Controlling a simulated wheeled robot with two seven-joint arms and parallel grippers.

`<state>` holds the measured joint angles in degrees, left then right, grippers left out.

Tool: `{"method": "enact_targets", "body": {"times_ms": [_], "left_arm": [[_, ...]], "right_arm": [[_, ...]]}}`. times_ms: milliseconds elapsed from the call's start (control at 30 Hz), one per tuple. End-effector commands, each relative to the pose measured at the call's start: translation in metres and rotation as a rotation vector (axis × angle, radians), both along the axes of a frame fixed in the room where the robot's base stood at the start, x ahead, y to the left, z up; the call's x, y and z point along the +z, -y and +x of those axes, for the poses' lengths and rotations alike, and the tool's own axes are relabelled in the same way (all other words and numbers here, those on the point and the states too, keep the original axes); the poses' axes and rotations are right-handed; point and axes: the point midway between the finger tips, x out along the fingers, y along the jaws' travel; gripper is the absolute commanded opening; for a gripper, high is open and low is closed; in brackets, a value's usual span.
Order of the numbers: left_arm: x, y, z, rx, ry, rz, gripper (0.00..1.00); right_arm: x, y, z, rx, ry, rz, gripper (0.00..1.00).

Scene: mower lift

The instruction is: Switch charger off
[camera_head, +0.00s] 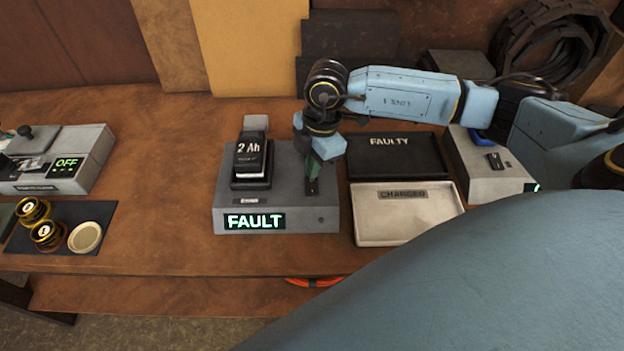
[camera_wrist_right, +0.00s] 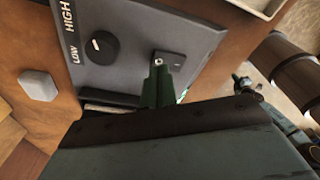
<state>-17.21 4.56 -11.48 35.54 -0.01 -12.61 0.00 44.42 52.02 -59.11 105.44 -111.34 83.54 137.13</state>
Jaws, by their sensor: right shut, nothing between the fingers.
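The grey charger (camera_head: 290,180) stands on the bench with a green-lit FAULT display (camera_head: 254,221) on its front. A black battery (camera_head: 252,158) marked 2 Ah sits upright in it. A dark switch plate (camera_head: 313,188) is on the charger's top at the right. My right gripper (camera_head: 313,165) is shut and empty, its green fingertips pointing down at this plate. In the right wrist view the fingertips (camera_wrist_right: 158,82) are at the edge of a dark plate (camera_wrist_right: 170,62) with a small light spot. I cannot tell whether they touch it. My left gripper is out of view.
A black FAULTY tray (camera_head: 396,168) and a pale CHARGED tray (camera_head: 380,226) lie right of the charger. Another grey device (camera_head: 485,182) stands beyond them. A device reading OFF (camera_head: 66,167) is at the left. The right wrist view shows a LOW-HIGH knob (camera_wrist_right: 99,46).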

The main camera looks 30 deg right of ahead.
Motion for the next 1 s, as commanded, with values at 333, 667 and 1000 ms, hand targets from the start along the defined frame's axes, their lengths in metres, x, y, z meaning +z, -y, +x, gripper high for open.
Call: {"method": "enact_targets", "body": {"times_ms": [333,667,1000], "left_arm": [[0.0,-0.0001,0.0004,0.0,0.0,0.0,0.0],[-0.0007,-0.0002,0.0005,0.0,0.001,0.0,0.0],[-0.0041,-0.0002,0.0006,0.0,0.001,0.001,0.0]], "right_arm": [[0.0,0.0001,0.0,0.0,0.0,0.0,0.0],[-0.0009,0.0001,0.0,0.0,0.0,0.0,0.0],[-0.0062,0.0,0.0,0.0,0.0,0.0,0.0]]}}
